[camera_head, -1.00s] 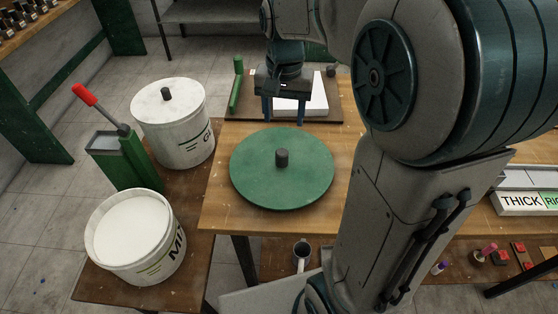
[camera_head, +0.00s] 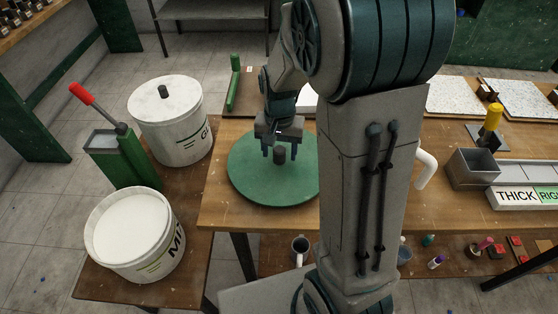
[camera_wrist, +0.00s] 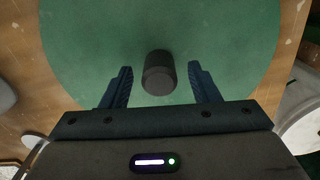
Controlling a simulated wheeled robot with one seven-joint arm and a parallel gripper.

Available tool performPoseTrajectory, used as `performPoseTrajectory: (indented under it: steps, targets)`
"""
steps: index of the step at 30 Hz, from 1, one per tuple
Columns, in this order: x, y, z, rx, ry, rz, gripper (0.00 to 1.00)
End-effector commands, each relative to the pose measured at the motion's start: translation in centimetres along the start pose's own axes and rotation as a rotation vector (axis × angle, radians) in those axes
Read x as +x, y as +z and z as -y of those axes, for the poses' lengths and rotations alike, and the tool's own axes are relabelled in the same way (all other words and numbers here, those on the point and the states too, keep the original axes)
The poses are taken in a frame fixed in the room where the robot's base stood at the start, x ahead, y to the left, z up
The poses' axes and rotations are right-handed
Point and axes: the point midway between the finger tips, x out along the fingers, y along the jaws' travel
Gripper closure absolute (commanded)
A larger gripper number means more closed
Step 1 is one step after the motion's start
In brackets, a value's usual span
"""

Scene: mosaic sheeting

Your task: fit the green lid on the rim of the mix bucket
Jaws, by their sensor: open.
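The green lid (camera_head: 250,180) lies flat on the wooden table, a round disc with a dark knob (camera_head: 280,156) at its centre. My gripper (camera_head: 280,150) is open above the lid, close to the knob. In the wrist view the knob (camera_wrist: 158,73) stands between the two blue fingers of my gripper (camera_wrist: 160,85), with a gap on each side. The mix bucket (camera_head: 160,255) is white, stands on the lower brown bench at the left, and is uncovered, with pale contents up near its rim. My arm hides the lid's right edge.
A second white bucket (camera_head: 185,140) with a white lid and dark knob stands behind the mix bucket. A green box (camera_head: 122,163) with a red-handled tool stands between them. A grey bin (camera_head: 473,170) and a thickness-labelled block (camera_head: 520,199) are at the right. A mug (camera_head: 300,250) sits below the table.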

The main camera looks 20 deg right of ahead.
Motion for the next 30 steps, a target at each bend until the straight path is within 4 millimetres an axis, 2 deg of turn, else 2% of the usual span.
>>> performPoseTrajectory:
  steps: [6, 12, 22, 26, 30]
  targets:
    - [0.1, 0.0, 0.0, 0.000, 0.000, -0.001, 0.45]
    - [0.0, 0.0, 0.0, 0.000, 0.000, 0.000, 1.00]
    - [-0.5, -0.1, 0.0, 0.000, -0.001, -0.002, 1.00]
    - [-2.5, -0.1, 0.0, -0.001, -0.003, -0.006, 1.00]
    - [-5.5, -0.1, 0.0, 0.000, -0.004, -0.007, 1.00]
